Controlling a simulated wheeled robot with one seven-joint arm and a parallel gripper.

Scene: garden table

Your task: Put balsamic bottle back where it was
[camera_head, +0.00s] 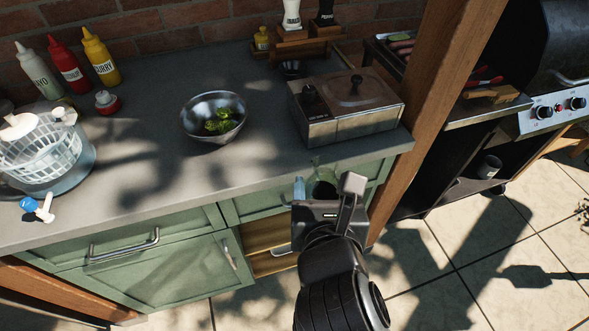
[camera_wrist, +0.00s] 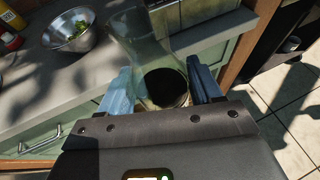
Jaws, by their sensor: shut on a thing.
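The balsamic bottle (camera_head: 324,189) is clear glass with dark liquid low inside. In the wrist view the bottle (camera_wrist: 160,82) stands between the two blue fingers, its narrower neck toward the top of the picture. My gripper (camera_wrist: 162,92) is shut on its lower body. In the head view my gripper (camera_head: 322,192) holds it in front of the counter's front edge, below the metal box cooker; my wrist hides part of it. I cannot tell whether the bottle touches the counter front.
The grey counter (camera_head: 150,175) holds a metal bowl with greens (camera_head: 213,117), a metal cooker (camera_head: 345,105), sauce bottles (camera_head: 70,70), and a salad spinner (camera_head: 45,150). Below, a cabinet opening shows wood (camera_head: 265,235). A wooden post (camera_head: 430,95) rises right of the counter.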

